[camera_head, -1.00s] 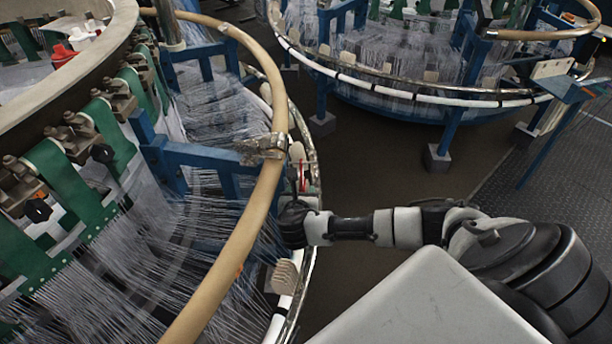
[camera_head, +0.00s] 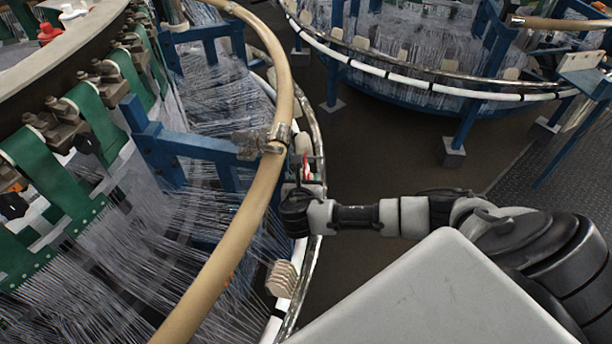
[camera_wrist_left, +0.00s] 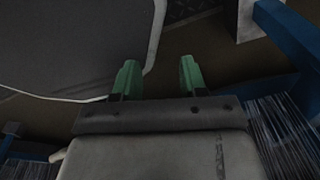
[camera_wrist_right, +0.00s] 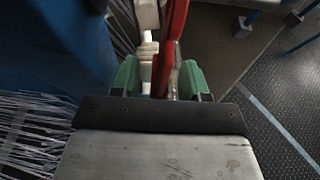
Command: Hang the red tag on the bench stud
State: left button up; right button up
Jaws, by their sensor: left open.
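The red tag (camera_head: 307,171) is at the near loom's outer rim in the head view, just beyond my right gripper (camera_head: 297,197). In the right wrist view the red tag (camera_wrist_right: 166,50) shows as a long red strip running down between the two green fingertips of my right gripper (camera_wrist_right: 160,80). The fingers are apart, with a visible gap beside the strip. How the tag is held at the rim is hidden. My left gripper (camera_wrist_left: 157,78) is open and empty in the left wrist view, and it is out of the head view. I cannot make out the bench stud.
The near loom's tan ring (camera_head: 246,225) and metal rim (camera_head: 307,255) curve beside my right gripper. A second loom (camera_head: 430,85) stands behind. A blue stand with a tan plate (camera_head: 588,61) is at the far right. The dark floor (camera_head: 390,160) between is clear.

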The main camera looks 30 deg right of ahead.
grip_shut()
jog(key=shift+d+r, duration=0.1)
jog(key=shift+s+d+r+p, duration=0.15)
jog(key=shift+s+d+p, duration=0.15)
jog(key=shift+p, duration=0.4)
jog(key=shift+s+d, duration=0.1)
jog(key=s+d+p, duration=0.3)
jog(key=shift+s+d+r, duration=0.15)
jog(key=shift+d+r, duration=0.15)
jog(key=shift+d, duration=0.1)
